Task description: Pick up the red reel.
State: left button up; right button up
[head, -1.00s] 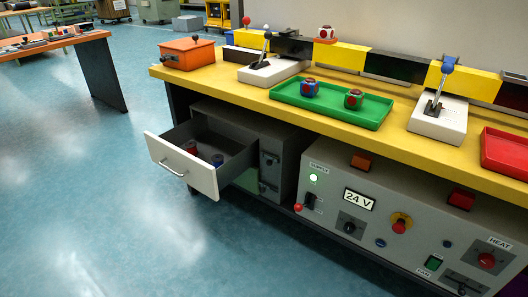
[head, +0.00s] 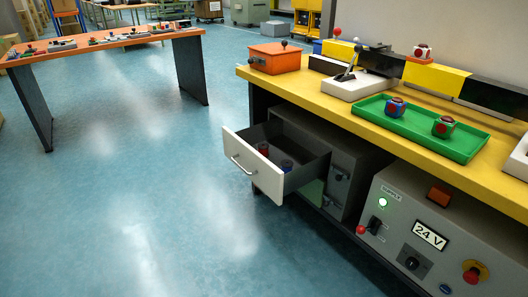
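Two small reel-like items lie inside an open drawer under the yellow bench. One looks red (head: 263,149), near the drawer's front left. The other looks dark blue with some red (head: 287,165), close to its right. The drawer (head: 254,166) has a white front with a handle and is pulled well out. Its walls partly hide both items, which are too small to make out fully. Neither of my grippers is in view.
The yellow bench (head: 350,120) holds an orange box (head: 274,58), a grey lever unit (head: 358,86) and a green tray (head: 470,146) with a blue-red and a green-red block. A grey 24 V panel (head: 400,225) stands below. An orange table (head: 110,42) is at back left. Blue floor between is clear.

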aim_at(263, 147)
jog(key=z, duration=1.5)
jog(key=u, duration=1.6)
jog(key=i+j+z, duration=0.4)
jog(key=i, duration=0.2)
